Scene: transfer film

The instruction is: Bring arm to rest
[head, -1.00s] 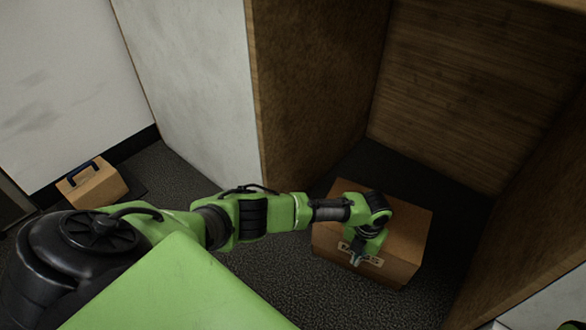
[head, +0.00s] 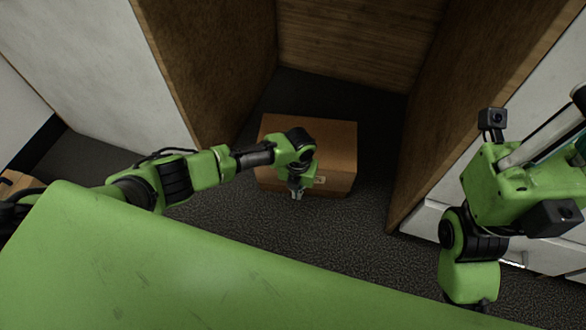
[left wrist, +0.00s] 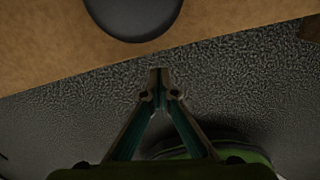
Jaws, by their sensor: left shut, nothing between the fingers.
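My left arm reaches in from the left in the head view. Its gripper (head: 297,194) points down in front of a brown cardboard box (head: 335,140) on the floor. In the left wrist view the left gripper (left wrist: 159,75) has its fingertips together with nothing between them, over dark carpet near the edge of the box (left wrist: 45,60). A dark round shape lies across the box at the top of that view.
The box stands at the mouth of a wooden alcove, between a left wooden wall (head: 215,60) and a right wooden wall (head: 470,100). Grey carpet (head: 330,235) is clear in front of it. Part of another brown box (head: 14,184) shows at the left edge.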

